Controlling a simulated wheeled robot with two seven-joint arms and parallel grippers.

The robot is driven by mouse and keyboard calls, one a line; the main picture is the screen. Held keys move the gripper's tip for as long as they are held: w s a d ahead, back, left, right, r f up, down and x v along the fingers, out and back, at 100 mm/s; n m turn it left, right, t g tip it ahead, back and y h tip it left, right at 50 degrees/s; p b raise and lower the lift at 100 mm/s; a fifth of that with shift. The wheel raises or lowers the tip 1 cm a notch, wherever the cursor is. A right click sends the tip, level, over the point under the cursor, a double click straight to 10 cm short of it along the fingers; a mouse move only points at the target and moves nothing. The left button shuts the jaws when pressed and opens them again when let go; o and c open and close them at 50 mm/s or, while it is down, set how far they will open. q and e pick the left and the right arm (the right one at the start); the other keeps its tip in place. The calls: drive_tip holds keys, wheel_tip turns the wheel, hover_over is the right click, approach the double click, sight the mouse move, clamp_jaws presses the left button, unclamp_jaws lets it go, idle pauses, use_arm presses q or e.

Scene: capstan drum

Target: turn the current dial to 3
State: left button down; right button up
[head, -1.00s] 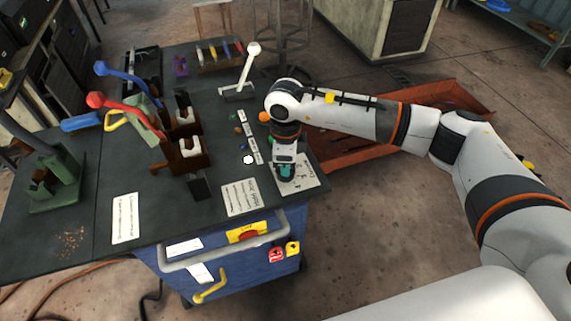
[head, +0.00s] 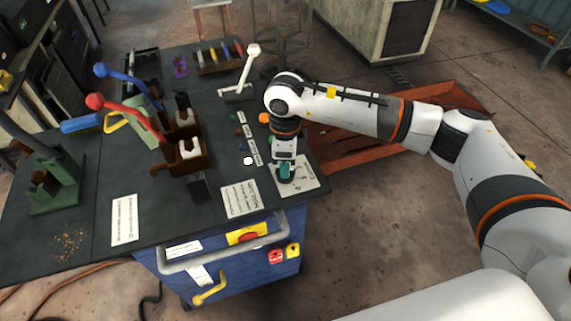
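My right gripper (head: 286,172) points down at the front right corner of the dark bench top. It is over a white printed plate (head: 309,180), where a teal knob-like part (head: 286,174) shows at the fingertips. This looks like the current dial, but its pointer and most of its scale are hidden by the gripper. The fingers appear to be around or on the teal part; I cannot tell whether they are closed on it. My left gripper is not in view.
Left of the gripper are labels, small coloured buttons and a white knob (head: 248,161). A white-knobbed lever (head: 254,50) stands behind. Red (head: 95,101) and blue (head: 100,69) levers stand further left. A printed card (head: 240,199) lies near the front edge.

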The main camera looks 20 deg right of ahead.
wheel_tip(320, 180, up, 11)
drive_tip(key=b, duration=0.1)
drive_tip(key=shift+f, duration=0.15)
idle(0.3)
